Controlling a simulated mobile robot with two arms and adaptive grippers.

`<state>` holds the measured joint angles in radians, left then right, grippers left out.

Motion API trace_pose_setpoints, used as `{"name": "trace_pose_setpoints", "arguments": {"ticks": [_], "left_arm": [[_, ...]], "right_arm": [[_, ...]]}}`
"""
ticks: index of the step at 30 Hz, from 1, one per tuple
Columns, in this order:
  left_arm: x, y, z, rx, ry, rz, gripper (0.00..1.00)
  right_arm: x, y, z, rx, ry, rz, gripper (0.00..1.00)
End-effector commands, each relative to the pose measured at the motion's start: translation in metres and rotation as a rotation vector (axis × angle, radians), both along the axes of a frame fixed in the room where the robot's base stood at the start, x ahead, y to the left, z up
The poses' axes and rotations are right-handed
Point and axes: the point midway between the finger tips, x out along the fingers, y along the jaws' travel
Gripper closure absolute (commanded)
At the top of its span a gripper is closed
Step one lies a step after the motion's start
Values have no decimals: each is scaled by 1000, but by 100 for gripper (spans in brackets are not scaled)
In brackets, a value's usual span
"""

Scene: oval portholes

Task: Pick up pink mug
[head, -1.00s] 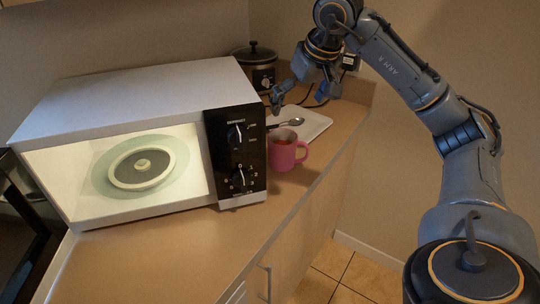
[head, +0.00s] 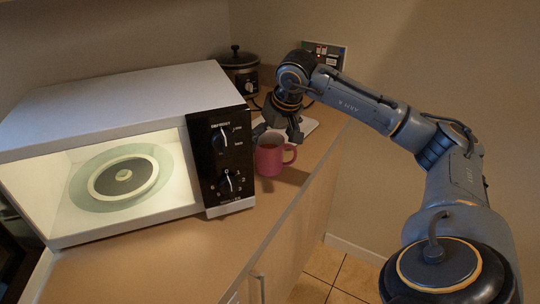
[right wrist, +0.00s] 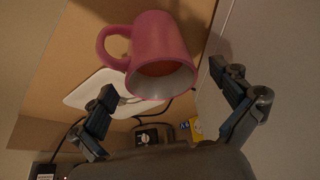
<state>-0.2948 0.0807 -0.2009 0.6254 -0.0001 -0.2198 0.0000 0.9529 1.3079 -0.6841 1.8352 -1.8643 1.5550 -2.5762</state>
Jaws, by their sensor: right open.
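The pink mug (head: 270,160) stands upright on the counter just right of the microwave, its handle toward the right. In the right wrist view the mug (right wrist: 160,50) shows large, with its open rim facing the camera and something brownish inside. My right gripper (head: 278,134) is open and empty, pointing down just behind and above the mug. In the right wrist view the spread fingers of the right gripper (right wrist: 172,108) lie on either side of the mug's rim, and the mug appears beyond them. I cannot tell whether they touch it. My left gripper is not in view.
The white microwave (head: 120,90), lit inside with a plate (head: 124,177) in it, stands close left of the mug. A white tray (head: 308,127) lies behind the mug. The counter's edge is close on the right.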

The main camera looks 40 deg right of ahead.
Motion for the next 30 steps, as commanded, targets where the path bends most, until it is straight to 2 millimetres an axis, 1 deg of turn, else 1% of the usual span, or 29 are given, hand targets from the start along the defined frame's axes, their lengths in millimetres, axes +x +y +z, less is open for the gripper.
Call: {"name": "trace_pose_setpoints", "arguments": {"ticks": [1, 4, 12, 14, 15, 17, 18, 20, 21, 23, 24, 30], "left_arm": [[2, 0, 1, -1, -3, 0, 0], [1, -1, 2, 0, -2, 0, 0], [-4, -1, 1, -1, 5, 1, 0], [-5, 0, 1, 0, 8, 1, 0], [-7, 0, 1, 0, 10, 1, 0], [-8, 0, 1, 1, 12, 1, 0], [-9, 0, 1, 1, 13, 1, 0], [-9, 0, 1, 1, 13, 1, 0], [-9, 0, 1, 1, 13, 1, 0], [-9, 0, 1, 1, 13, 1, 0], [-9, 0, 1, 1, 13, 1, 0], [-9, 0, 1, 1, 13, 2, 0]], "right_arm": [[2, 0, -7, 1, 3, -1, 0], [6, -1, -15, 0, 1, 0, 0], [8, -1, -18, 0, -1, 0, 0], [8, -1, -18, 0, -1, 0, 10], [8, -1, -18, 0, -1, 0, 18], [8, -1, -18, 0, -1, 0, 31], [8, -1, -18, 0, -1, 0, 39], [8, -1, -18, 0, -1, 0, 51], [8, -1, -18, 0, -1, 0, 59], [8, -1, -18, 0, -1, 0, 71], [8, -1, -18, 0, 0, 0, 79], [8, -1, -17, 0, -3, -1, 79]]}}
